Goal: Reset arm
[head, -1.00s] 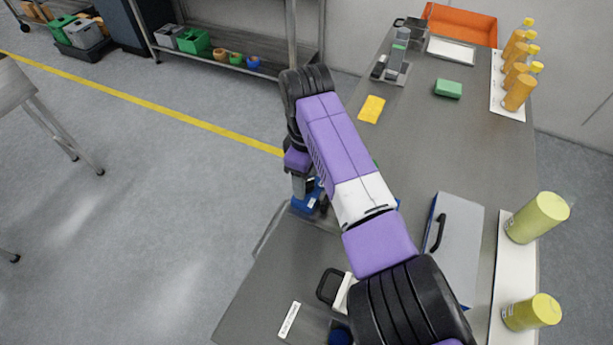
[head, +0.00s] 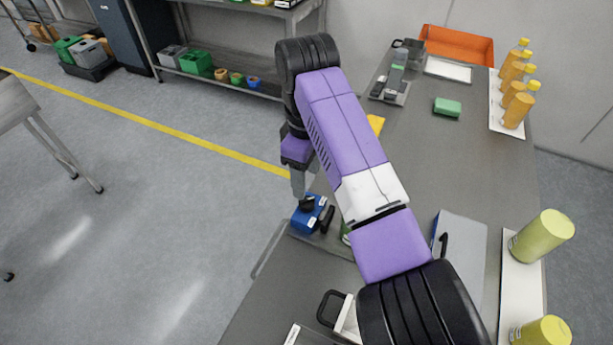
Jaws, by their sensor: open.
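My arm, purple, white and black, reaches up from the lower right of the head view over the left side of the grey table (head: 410,165). Its end bends down, and my gripper (head: 302,200) hangs near the table's left edge, open. A blue item (head: 310,214) with a black knob or handle lies just below the gripper on the table. The fingertips are small and partly overlapped with the black part, so I cannot tell whether they touch it.
A grey case (head: 462,245) with a black handle lies right of my arm. Yellow-green bottles (head: 542,236) stand along the right edge, orange bottles (head: 518,100) farther back. Open floor lies left.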

